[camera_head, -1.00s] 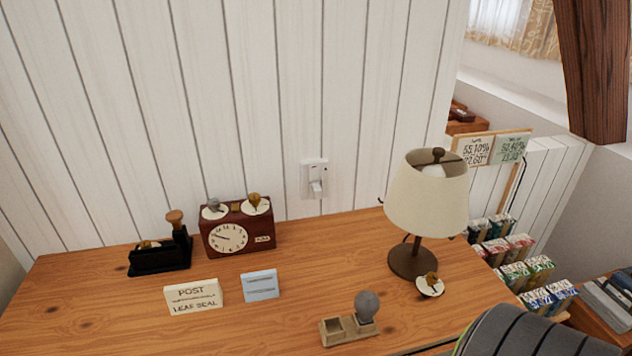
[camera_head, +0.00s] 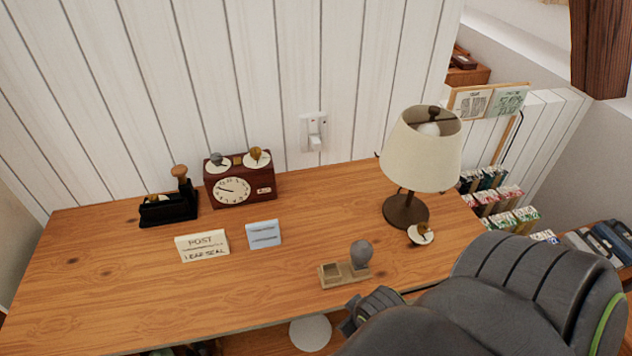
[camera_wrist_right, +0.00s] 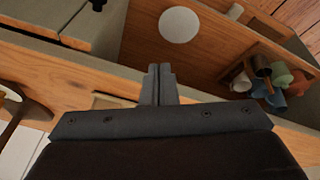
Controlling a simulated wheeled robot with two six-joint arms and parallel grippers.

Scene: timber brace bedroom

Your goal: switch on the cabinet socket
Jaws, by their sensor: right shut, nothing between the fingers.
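A white socket (camera_head: 313,131) is on the white plank wall, just above the back edge of the wooden cabinet top (camera_head: 130,290). A small white piece sticks out at its lower part; whether it is a switch or a plug is too small to tell. My right arm comes in from the lower right of the head view. My right gripper (camera_head: 362,310) is by the cabinet top's front edge, well short of the socket. In the right wrist view its fingers (camera_wrist_right: 158,72) are together and empty. The socket does not show there. My left gripper is not in view.
A lamp (camera_head: 422,150) stands right of the socket, a red-brown clock box (camera_head: 240,181) to its left. A black stamp holder (camera_head: 168,207), two cards (camera_head: 202,246) (camera_head: 264,234) and a wooden stand with a grey knob (camera_head: 343,272) are on the top. Bare wood lies below the socket.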

